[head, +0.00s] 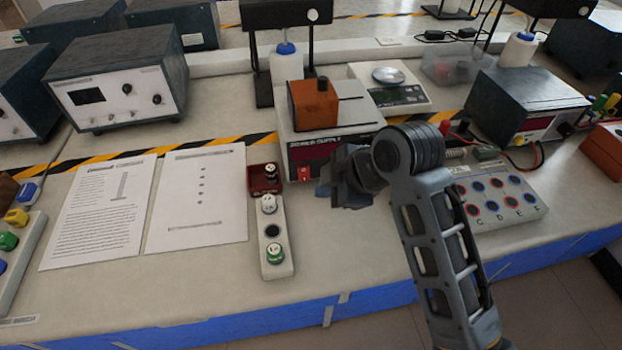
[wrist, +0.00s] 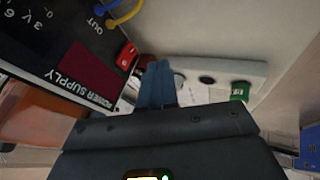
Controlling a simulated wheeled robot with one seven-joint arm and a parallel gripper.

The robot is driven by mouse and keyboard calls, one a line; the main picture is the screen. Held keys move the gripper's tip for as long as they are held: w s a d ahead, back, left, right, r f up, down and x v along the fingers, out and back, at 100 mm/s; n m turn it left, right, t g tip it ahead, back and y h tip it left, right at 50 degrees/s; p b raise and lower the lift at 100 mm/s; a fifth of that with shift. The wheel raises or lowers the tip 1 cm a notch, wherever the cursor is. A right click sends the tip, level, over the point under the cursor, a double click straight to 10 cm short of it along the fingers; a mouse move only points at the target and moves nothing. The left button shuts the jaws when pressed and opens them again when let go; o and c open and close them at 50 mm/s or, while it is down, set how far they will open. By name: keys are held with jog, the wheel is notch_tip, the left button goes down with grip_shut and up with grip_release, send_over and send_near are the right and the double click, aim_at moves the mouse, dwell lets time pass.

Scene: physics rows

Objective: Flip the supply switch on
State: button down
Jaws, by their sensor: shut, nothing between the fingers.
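The power supply (head: 330,140) is a pale box with a dark red display on its front, standing at the middle of the bench. Its red supply switch (head: 304,175) sits at the lower left of that front. In the wrist view the power supply (wrist: 75,75) fills the left side, and the red switch (wrist: 127,56) shows just left of the fingertips. My gripper (head: 324,187) is shut and empty, close in front of the switch. Its blue-grey fingers (wrist: 158,80) appear beside the switch; I cannot tell whether they touch it. Which way the switch is set is unclear.
A white strip with round sockets (head: 286,266) and a dark red block (head: 264,179) lie left of my gripper. Paper sheets (head: 197,200) lie farther left. A terminal board (head: 510,212) is to the right. An orange block (head: 313,107) sits on the supply.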

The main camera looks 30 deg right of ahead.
aim_at(304, 174)
jog(key=x, duration=0.5)
jog(key=shift+w+d+p, duration=0.2)
jog(key=shift+w+d, duration=0.05)
jog(key=shift+w, duration=0.35)
jog(key=shift+w+d+p, duration=0.15)
jog(key=shift+w+d, duration=0.1)
jog(key=shift+w, duration=0.35)
jog(key=shift+w+d+f, duration=0.15)
jog(key=shift+w+d, duration=0.05)
jog(key=shift+w, duration=0.45)
jog(key=shift+w+f+b, duration=0.1)
jog(key=shift+f+b, duration=0.2)
jog(key=shift+b, duration=0.05)
jog(key=shift+w+r+t, duration=0.1)
jog(key=shift+r+t, duration=0.05)
jog(key=shift+t, duration=0.15)
jog(key=shift+r, duration=0.1)
